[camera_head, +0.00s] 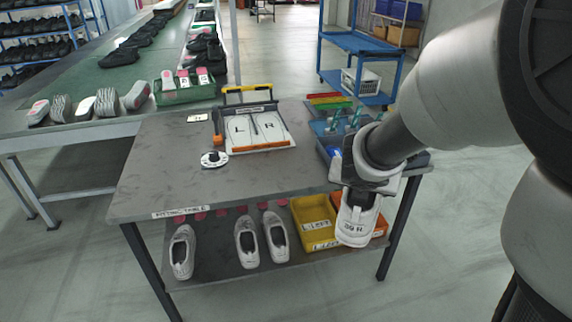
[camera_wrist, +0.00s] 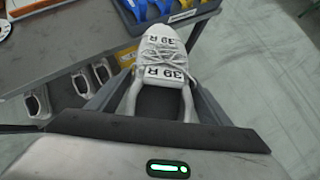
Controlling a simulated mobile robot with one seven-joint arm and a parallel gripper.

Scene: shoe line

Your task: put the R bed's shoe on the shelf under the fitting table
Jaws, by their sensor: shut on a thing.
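My gripper (camera_wrist: 158,100) is shut on a white shoe (camera_head: 356,219) marked "39 R". The shoe hangs in front of the right side of the fitting table (camera_head: 165,170), toe outward; it also shows in the wrist view (camera_wrist: 163,50). The two-part bed (camera_head: 258,131) marked L and R stands on the tabletop with no shoe on it. The lower shelf (camera_head: 210,274) holds three white shoes: one at the left (camera_head: 182,252) and two side by side near its middle (camera_head: 247,242).
A yellow bin (camera_head: 314,222) and an orange bin (camera_head: 379,228) sit at the shelf's right, the orange one partly behind the held shoe. A blue tray with tools (camera_head: 326,135) stands on the table's right. Bare shelf shows between the left shoe and the middle pair.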

